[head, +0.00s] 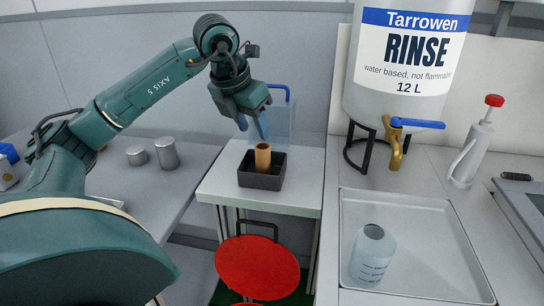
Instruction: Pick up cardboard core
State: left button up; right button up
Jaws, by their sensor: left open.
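The cardboard core (263,158) is a short brown tube. It stands upright in a small dark square tray (260,182) on a light grey stand, and the tray's front wall hides its lower end. My left gripper (252,125) points downward just above and slightly left of the core. Its fingers are apart and empty, and I see no contact with the core. My right gripper is not in view.
The bare stand top (222,186) lies left of the tray. A large rinse tank (405,60) with a tap rises at right. Two grey cylinders (167,154) stand at left.

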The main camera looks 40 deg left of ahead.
aim_at(265, 161)
pick_arm(q)
jog(key=x, duration=0.8)
jog(key=b+x, duration=0.1)
jog(key=x, duration=0.3)
jog(key=shift+s+d+f, duration=0.1)
jog(key=shift+s, duration=0.2)
jog(key=shift+c, duration=0.2)
jog(key=c, duration=0.7)
